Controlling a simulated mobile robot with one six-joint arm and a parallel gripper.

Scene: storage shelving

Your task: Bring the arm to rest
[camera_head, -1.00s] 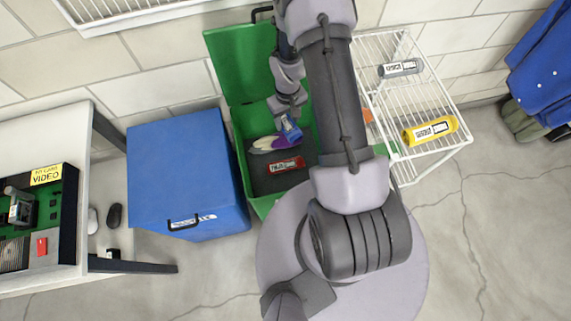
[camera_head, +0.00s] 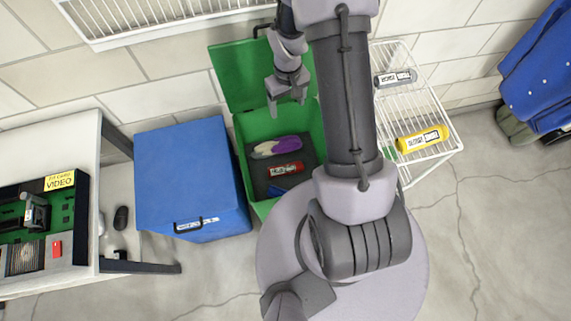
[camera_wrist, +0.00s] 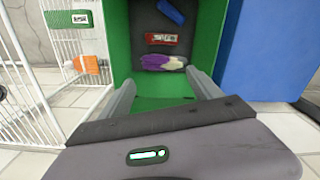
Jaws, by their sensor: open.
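My gripper (camera_head: 287,98) is open and empty in the head view, above the back part of the open green box (camera_head: 249,127). In the wrist view my gripper (camera_wrist: 163,92) shows its two fingers spread apart over the green box (camera_wrist: 118,45). Inside the box lie a purple and white item (camera_head: 278,147), a red labelled item (camera_head: 285,168) and a blue item (camera_head: 277,190). The purple and white item (camera_wrist: 163,62), the red item (camera_wrist: 161,39) and the blue item (camera_wrist: 171,11) also show in the wrist view, apart from the fingers.
A closed blue box (camera_head: 190,170) stands left of the green box. A white wire rack (camera_head: 440,150) at right holds a yellow bottle (camera_head: 422,139) and a grey bottle (camera_head: 395,78). A white table (camera_head: 60,138) is at far left. Open floor (camera_head: 480,240) lies at right.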

